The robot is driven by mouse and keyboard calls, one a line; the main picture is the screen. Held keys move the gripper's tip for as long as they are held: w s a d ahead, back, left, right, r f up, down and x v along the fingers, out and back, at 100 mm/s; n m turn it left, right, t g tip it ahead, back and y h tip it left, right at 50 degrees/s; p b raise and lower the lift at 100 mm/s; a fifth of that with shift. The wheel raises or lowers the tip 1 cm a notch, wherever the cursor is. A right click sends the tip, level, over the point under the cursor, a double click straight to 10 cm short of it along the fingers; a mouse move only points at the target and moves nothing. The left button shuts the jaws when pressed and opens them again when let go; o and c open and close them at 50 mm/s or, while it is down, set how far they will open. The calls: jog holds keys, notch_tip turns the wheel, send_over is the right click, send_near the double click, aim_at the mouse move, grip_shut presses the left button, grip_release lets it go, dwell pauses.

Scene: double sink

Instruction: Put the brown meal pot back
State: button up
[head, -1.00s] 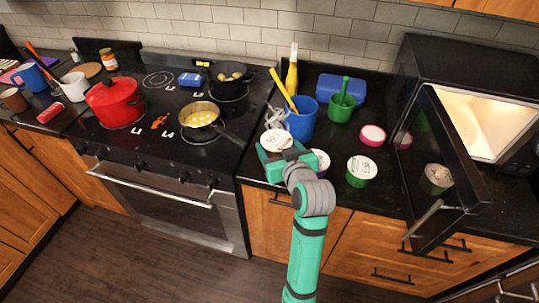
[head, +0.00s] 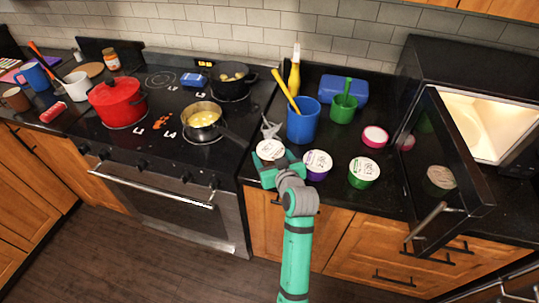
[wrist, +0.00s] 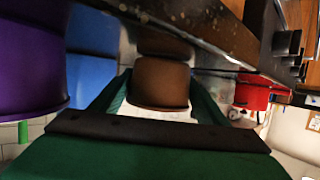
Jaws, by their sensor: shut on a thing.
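The brown meal pot (wrist: 161,82) is between my gripper's green fingers in the wrist view, its brown side facing the camera. In the head view only its white lid (head: 270,149) shows clearly; the gripper hides most of its side. My gripper (head: 274,163) is shut on it at the counter's front left, close to the stove. A brown reflection shows by the pot in the wrist view, so it is on or just above the counter; I cannot tell which.
A purple pot (head: 317,165) stands just right of my gripper, and a green pot (head: 363,173) farther right. Behind are a blue cup (head: 303,121) and a whisk-like tool (head: 270,128). The open microwave door (head: 446,168) juts out at right.

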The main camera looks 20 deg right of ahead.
jog(key=shift+s+d+f, duration=0.1)
jog(key=shift+s+d, duration=0.05)
jog(key=shift+d, duration=0.3)
jog(key=o, duration=1.5)
jog(key=shift+a, duration=0.1)
jog(key=shift+r, duration=0.2)
jog(key=v, duration=1.2)
jog(key=shift+a, duration=0.1)
jog(key=shift+a, duration=0.1)
